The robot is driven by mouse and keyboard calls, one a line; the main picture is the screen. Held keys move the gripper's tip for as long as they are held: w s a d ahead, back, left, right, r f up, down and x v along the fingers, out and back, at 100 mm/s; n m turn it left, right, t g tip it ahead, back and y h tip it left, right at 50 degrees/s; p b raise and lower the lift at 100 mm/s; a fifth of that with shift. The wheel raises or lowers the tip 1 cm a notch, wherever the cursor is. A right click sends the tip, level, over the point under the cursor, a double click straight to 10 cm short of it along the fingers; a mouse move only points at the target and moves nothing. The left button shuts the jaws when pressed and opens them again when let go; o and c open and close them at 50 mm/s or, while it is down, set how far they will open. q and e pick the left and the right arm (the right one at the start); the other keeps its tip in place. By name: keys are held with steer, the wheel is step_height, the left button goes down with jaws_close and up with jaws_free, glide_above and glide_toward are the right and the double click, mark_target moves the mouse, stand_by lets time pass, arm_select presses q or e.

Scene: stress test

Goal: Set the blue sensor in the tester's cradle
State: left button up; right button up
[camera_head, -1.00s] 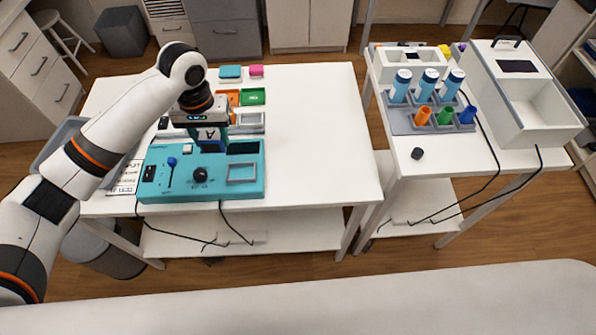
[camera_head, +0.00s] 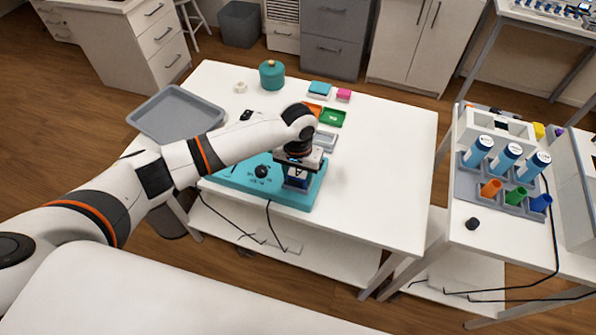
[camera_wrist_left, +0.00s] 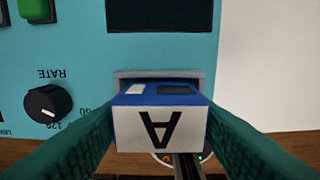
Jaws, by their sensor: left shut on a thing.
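The blue sensor (camera_wrist_left: 160,117), a blue block with a white face marked "A", is between the fingers of my left gripper (camera_wrist_left: 160,140), which is shut on it. In the head view the gripper (camera_head: 297,172) holds the sensor (camera_head: 295,184) at the right end of the teal tester (camera_head: 238,184). The tester's surface also fills much of the wrist view (camera_wrist_left: 75,25). The cradle's grey rim (camera_wrist_left: 160,73) shows just behind the sensor, which covers most of it. I cannot tell whether the sensor is inside the cradle or just above it. My right gripper is not in view.
A black RATE knob (camera_wrist_left: 48,103) and a dark screen (camera_wrist_left: 160,14) are on the tester. A grey tray (camera_head: 175,112), a teal jar (camera_head: 272,74) and a green bin (camera_head: 333,118) share the table. The table's right part (camera_head: 385,170) is clear. A side table holds several tubes (camera_head: 505,158).

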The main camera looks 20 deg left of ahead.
mark_target(298, 173)
arm_select(q)
steer(key=shift+f, duration=0.2)
steer(key=o, duration=1)
steer(key=shift+w+r, duration=0.1)
steer(key=shift+r, duration=0.4)
step_height(298, 173, up, 11)
steer(key=b, duration=0.1)
steer(key=shift+r, duration=0.15)
